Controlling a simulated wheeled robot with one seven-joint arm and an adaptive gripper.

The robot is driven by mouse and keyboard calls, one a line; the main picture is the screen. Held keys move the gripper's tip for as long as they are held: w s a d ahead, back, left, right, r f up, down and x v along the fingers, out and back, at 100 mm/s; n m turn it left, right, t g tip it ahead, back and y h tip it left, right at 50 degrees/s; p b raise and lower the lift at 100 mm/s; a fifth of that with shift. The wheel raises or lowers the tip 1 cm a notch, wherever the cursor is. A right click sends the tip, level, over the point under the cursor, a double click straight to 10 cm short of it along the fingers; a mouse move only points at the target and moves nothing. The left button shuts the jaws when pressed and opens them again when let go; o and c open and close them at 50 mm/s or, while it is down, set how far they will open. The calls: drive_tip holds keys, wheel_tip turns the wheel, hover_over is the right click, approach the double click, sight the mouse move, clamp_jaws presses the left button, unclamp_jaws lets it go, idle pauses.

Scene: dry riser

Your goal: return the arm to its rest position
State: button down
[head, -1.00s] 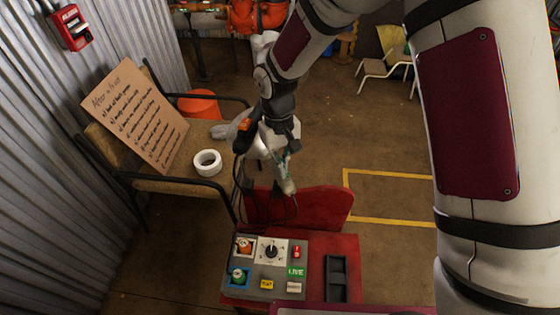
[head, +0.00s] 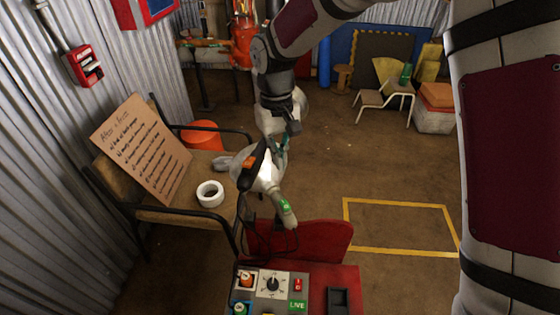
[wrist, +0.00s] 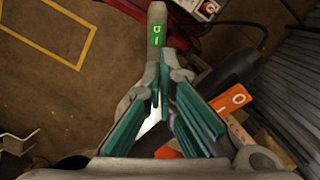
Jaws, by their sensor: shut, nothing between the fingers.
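My gripper (head: 281,147) is in the middle of the head view, on the dark wrist of my arm, which comes in from the top right. Its teal fingers are shut and empty; they also show in the wrist view (wrist: 160,85), meeting near the tips. A pale grey body with a green label (head: 286,208) shows just below the fingers in the head view. In the wrist view its green-labelled end (wrist: 157,30) lies beyond the fingertips. I cannot tell whether the fingers touch it. A black part with an orange label (head: 248,161) is beside it.
A red console (head: 345,275) with knobs and a lit "LIVE" sign stands at the bottom. A yellow floor outline (head: 400,202) encloses bare floor on the right.

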idle(0.3)
drive_tip(key=s+d+r+m+t+p, duration=0.1)
drive_tip(key=s+d+r+p, duration=0.1)
drive_tip(key=s+d+r, duration=0.3)
drive_tip(key=s+d+r+m+t+p, duration=0.15)
drive_tip(key=d+r, duration=0.25)
drive_tip(key=r, duration=0.4)
drive_tip(key=s+d+r+p, duration=0.1)
drive_tip(key=s+d+r, duration=0.3)
drive_tip(key=d+r, duration=0.15)
drive_tip(key=s+d+r+m+t+p, duration=0.1)
drive_tip(key=s+d+r, duration=0.3)
drive_tip(key=s, duration=0.5)
drive_tip(key=s+d+r+m+t+p, duration=0.1)
drive_tip(key=s+d+r+p, duration=0.3)
drive_tip(key=s, duration=0.6)
drive_tip(key=shift+d+m+t+y, duration=0.3)
drive_tip(key=shift+d+m+t, duration=0.05)
drive_tip(key=shift+m, duration=0.5)
